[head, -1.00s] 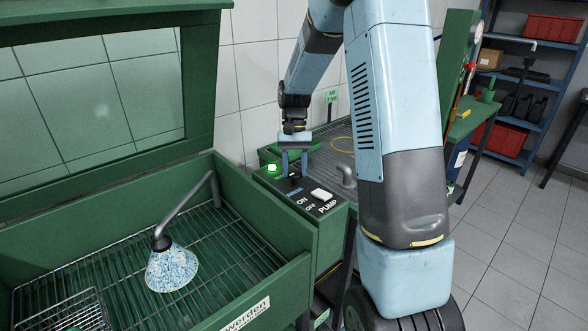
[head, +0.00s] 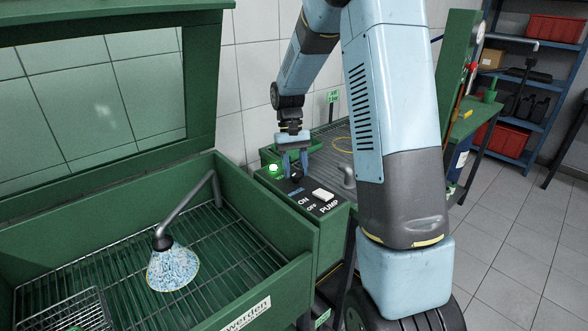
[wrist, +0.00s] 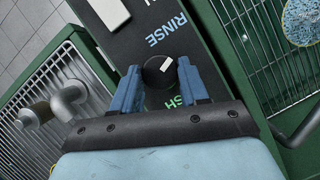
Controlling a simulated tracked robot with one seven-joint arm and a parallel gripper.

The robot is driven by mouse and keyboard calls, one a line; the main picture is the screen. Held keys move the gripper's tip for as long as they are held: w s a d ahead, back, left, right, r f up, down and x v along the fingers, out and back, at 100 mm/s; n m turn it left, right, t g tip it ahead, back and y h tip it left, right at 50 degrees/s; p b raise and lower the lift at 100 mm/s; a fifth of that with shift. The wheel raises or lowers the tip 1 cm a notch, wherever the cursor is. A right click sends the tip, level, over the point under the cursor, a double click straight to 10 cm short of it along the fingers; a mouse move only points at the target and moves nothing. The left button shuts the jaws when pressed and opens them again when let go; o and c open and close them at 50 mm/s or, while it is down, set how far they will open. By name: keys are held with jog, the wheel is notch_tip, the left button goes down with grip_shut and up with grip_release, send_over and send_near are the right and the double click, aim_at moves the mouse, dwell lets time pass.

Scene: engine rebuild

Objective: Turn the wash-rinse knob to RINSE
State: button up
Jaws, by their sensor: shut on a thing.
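The wash-rinse knob (wrist: 158,73) is round and black with a white pointer mark. In the wrist view it sits on the dark control panel between the blue RINSE label and the partly hidden green WASH label. Its pointer slants up and to the right, towards the RINSE side. My gripper (wrist: 160,78) is shut on the knob, one blue finger on each side. In the head view my gripper (head: 294,164) points down at the panel's far end and hides most of the knob.
A white PUMP switch (head: 322,195) with ON and OFF labels is on the same panel, close to my gripper. A lit lamp (head: 273,168) is beside the knob.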

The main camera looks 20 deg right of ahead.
jog(key=o, duration=1)
jog(key=shift+o, duration=0.2)
jog(key=shift+r, duration=0.1)
jog(key=v, duration=1.3)
jog(key=shift+w+r, duration=0.15)
jog(key=shift+r, duration=0.05)
jog(key=shift+d+r, duration=0.1)
jog(key=s+r+t, duration=0.3)
jog(key=s+r, duration=0.1)
jog(key=s, duration=0.4)
jog(key=s+r+t, duration=0.2)
jog(key=s+r, duration=0.3)
jog(key=s, duration=0.3)
jog(key=s+f+t, duration=0.2)
jog(key=s+t, duration=0.3)
jog(key=s, duration=1)
jog(key=shift+s+a, duration=0.2)
jog(key=shift+a, duration=0.1)
